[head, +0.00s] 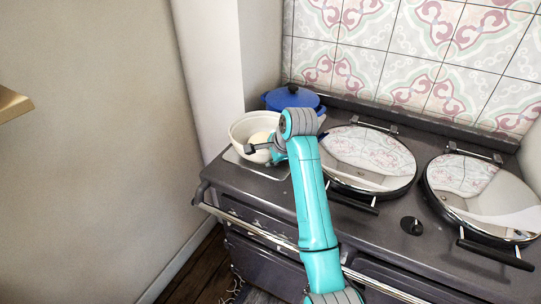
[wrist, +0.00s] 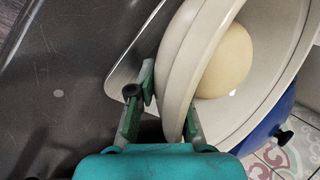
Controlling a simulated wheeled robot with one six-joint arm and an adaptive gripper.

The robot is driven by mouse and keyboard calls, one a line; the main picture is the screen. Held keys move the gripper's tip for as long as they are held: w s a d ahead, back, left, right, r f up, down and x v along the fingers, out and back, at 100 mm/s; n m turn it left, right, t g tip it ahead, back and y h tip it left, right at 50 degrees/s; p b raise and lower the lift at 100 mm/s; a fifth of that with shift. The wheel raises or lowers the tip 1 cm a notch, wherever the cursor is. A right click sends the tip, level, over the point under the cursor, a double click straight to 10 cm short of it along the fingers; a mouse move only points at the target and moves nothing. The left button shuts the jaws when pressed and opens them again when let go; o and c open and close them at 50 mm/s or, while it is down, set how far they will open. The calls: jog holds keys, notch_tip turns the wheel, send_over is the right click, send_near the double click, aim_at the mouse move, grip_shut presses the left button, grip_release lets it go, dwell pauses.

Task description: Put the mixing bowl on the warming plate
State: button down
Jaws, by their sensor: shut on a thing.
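The cream mixing bowl (head: 237,130) is at the left end of the stove top in the head view, with a pale round lump (wrist: 225,62) inside it. My gripper (wrist: 166,108) is shut on the bowl's rim, one finger on each side of the wall. The bowl (wrist: 178,62) fills the right of the wrist view, seen from the side. The warming plate (head: 231,156) is a flat silvery panel under the bowl, and its rounded edge (wrist: 122,82) shows in the wrist view. The bowl hides most of it. I cannot tell whether the bowl touches the plate.
A blue lidded pot (head: 291,98) stands right behind the bowl, close to it. Two round shiny hob lids (head: 372,160) (head: 480,196) lie to the right. A rail (head: 255,230) runs along the stove's front, and a wall (head: 110,130) is to the left.

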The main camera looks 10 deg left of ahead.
jog(key=shift+r, duration=0.2)
jog(key=c, duration=1.1)
grip_release()
jog(key=shift+f, duration=0.2)
jog(key=shift+c, duration=0.2)
jog(key=shift+r, duration=0.1)
jog(key=v, duration=1.2)
jog(key=shift+s, duration=0.1)
